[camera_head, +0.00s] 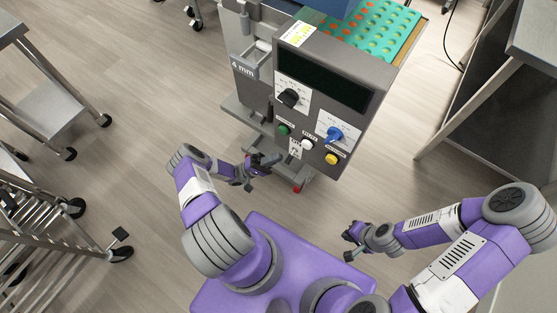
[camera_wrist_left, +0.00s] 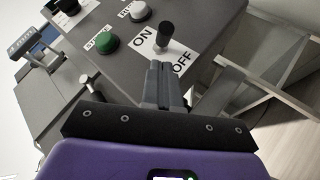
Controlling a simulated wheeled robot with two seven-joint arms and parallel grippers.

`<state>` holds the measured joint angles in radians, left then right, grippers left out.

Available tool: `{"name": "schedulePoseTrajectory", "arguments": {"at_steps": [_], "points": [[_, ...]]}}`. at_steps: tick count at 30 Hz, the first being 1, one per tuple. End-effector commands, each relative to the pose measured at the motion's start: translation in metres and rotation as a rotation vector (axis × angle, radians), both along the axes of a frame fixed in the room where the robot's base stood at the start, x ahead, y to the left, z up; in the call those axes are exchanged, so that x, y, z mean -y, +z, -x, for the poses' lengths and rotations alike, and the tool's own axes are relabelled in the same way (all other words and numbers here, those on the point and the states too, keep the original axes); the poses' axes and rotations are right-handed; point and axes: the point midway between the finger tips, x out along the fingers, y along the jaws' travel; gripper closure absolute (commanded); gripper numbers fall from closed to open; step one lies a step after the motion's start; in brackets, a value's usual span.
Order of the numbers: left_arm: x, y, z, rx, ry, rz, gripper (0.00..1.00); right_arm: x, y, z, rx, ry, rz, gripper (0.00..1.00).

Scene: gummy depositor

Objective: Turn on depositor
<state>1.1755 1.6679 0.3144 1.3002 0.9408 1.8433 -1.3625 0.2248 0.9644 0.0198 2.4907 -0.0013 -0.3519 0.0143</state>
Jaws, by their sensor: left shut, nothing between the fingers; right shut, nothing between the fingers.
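The depositor (camera_head: 322,100) is a grey machine with a dark display, dials and coloured buttons on its front panel. A black toggle switch (camera_wrist_left: 164,36) stands on a white ON/OFF plate (camera_wrist_left: 160,50) low on that panel, below the white button (camera_head: 307,144). The plate also shows in the head view (camera_head: 295,149). My left gripper (camera_wrist_left: 167,68) is shut and empty, its fingertips just short of the switch and over the plate's near edge. It also shows low in front of the panel in the head view (camera_head: 276,159). My right gripper (camera_head: 350,234) is shut and empty over open floor.
A green button (camera_head: 284,129), a blue knob (camera_head: 334,134) and a yellow button (camera_head: 332,158) sit close to the switch. A teal gummy mould (camera_head: 385,32) lies at the back. Metal carts (camera_head: 50,85) stand left and a grey table (camera_head: 540,40) stands right. The floor between is clear.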

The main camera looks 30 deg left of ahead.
Motion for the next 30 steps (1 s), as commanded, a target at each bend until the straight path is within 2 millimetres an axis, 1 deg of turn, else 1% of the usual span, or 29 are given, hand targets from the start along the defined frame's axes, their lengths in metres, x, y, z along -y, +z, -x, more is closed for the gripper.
{"name": "schedulePoseTrajectory", "arguments": {"at_steps": [4,9,23,30], "points": [[0.012,0.007,0.004,-0.001,-0.002,0.001,1.0,0.0,-0.001,0.0,0.0,0.0,0.0,1.0],[0.019,0.012,0.007,0.001,-0.001,0.0,1.0,0.0,-0.001,0.0,0.0,0.0,0.0,1.0],[0.02,0.013,0.008,-0.005,0.0,-0.002,1.0,0.0,-0.001,0.0,0.0,0.0,0.0,1.0],[0.02,0.018,0.01,-0.094,0.0,-0.007,1.0,0.0,0.012,0.0,0.0,0.0,0.0,1.0]]}}
